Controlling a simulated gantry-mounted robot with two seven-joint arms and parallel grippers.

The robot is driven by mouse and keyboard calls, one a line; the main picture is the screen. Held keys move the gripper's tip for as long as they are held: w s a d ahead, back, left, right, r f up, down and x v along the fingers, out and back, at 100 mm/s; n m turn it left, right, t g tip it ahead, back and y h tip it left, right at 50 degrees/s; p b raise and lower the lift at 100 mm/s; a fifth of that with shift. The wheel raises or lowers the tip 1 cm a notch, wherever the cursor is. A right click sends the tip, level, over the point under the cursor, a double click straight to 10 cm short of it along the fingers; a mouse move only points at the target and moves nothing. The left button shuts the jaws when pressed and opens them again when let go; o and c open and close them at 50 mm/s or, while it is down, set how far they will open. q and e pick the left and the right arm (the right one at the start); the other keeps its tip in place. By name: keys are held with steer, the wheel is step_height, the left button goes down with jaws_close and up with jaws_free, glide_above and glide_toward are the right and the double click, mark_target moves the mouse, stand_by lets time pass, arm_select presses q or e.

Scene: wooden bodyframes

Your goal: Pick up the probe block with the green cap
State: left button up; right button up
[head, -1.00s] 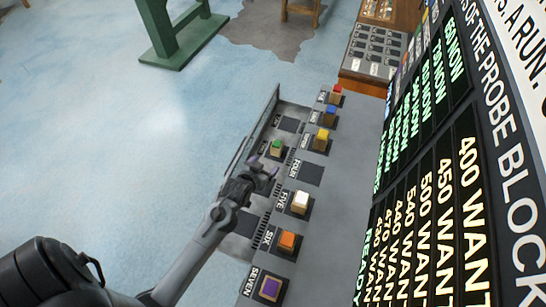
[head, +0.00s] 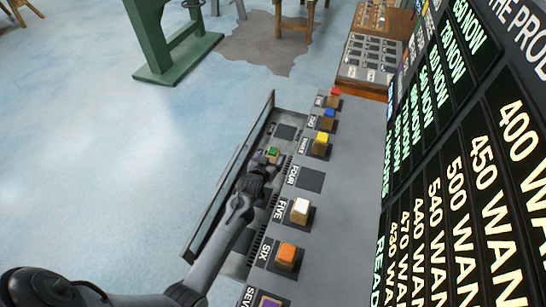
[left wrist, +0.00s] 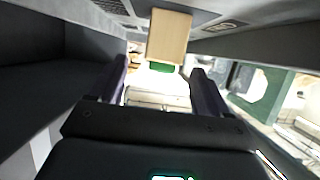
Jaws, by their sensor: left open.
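The probe block with the green cap (head: 272,152) stands in the recessed tray along the left side of the grey console. In the left wrist view it shows as a pale wooden block (left wrist: 168,36) with a green part (left wrist: 158,66) towards me. My left gripper (head: 270,160) is at this block, with its purple fingers open. In the left wrist view the left gripper (left wrist: 157,90) has one finger on each side of the line to the block. I cannot tell whether either finger touches it. My right gripper is in neither view.
Other capped blocks stand in a row on the console (head: 340,190): red, blue, yellow (head: 321,138), white (head: 300,207), orange (head: 287,252) and purple. The slot marked FOUR (head: 310,180) is empty. The tray has a raised wall (head: 228,180). A large lettered board (head: 450,200) rises at right.

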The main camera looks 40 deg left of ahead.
mark_target(271, 154)
arm_select(q)
steer(key=shift+a+r+b+x, duration=0.1)
steer(key=shift+r+b+x, duration=0.1)
steer(key=shift+x, duration=1.1)
steer(key=shift+a+r+b+x, duration=0.1)
steer(key=shift+a+b+x, duration=0.05)
steer(key=shift+x, duration=1.1)
steer(key=c, duration=1.1)
